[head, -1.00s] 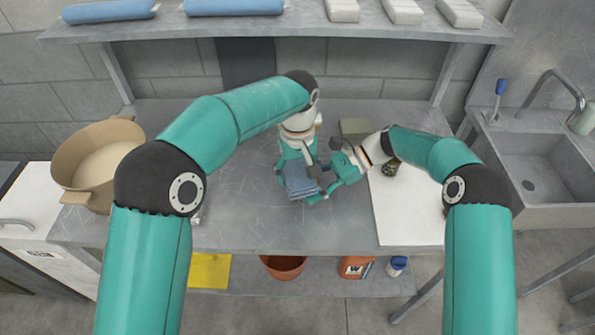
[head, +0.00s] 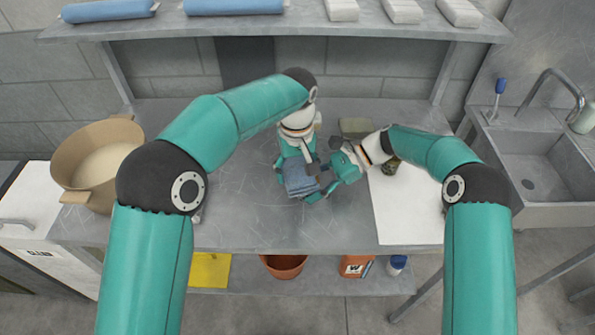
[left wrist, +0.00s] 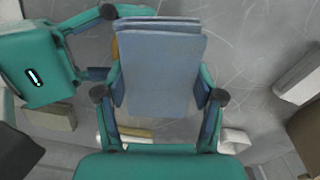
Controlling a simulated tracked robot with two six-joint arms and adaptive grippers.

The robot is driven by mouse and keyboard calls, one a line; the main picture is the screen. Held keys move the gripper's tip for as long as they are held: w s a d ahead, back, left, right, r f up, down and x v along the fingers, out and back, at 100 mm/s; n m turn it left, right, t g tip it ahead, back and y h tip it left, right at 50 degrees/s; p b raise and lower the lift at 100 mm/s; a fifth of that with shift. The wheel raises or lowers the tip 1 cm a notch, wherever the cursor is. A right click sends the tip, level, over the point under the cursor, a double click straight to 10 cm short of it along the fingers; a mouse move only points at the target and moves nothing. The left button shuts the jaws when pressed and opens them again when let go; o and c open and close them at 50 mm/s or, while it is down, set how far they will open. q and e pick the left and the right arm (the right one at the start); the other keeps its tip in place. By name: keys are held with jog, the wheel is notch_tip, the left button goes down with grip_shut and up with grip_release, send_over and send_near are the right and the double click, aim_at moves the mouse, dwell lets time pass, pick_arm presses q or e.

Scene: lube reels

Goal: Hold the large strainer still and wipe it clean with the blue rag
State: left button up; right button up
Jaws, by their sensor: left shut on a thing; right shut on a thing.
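The blue rag (head: 297,182), a folded pad, is in my left gripper (head: 300,176) above the middle of the metal table. In the left wrist view the rag (left wrist: 165,70) lies between the two fingers of the left gripper, which is shut on it. My right gripper (head: 327,180) reaches in from the right, close beside the rag, and is shut. In the left wrist view the right gripper (left wrist: 88,45) ends at the rag's left edge, where a small orange-brown edge (left wrist: 115,46) shows, perhaps the large strainer. The strainer is otherwise hidden behind the rag and grippers.
A greenish block (head: 356,127) sits behind. A large tan pot (head: 95,165) is at left, a sink (head: 545,170) at right. The table front is clear.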

pick_arm(q)
jog(key=shift+s+d, duration=0.2)
jog(key=shift+s, duration=0.45)
jog(key=shift+s+d, duration=0.2)
jog(key=shift+s, duration=0.4)
jog(key=shift+w+a+f, duration=0.1)
jog(key=shift+w+a, duration=0.15)
jog(key=shift+w, duration=0.45)
jog(key=shift+w+a+f, duration=0.1)
jog(key=shift+w+a, duration=0.1)
jog(key=shift+w, duration=0.5)
jog(key=shift+s+d+r, duration=0.1)
jog(key=shift+s+d, duration=0.15)
jog(key=shift+s, duration=0.45)
jog(key=shift+s+d+r, duration=0.1)
jog(key=shift+s+d, duration=0.1)
jog(key=shift+s, duration=0.5)
jog(key=shift+w+a, duration=0.25)
jog(key=shift+w, duration=0.5)
jog(key=shift+w+a, duration=0.2)
jog(key=shift+w, duration=0.5)
jog(key=shift+r, duration=0.15)
jog(key=s+a+r, duration=0.1)
jog(key=a+r, duration=0.3)
jog(key=r, duration=0.5)
jog(key=shift+s+a+r, duration=0.25)
jog(key=shift+a+r, duration=0.15)
pick_arm(e)
jog(key=o, duration=0.9)
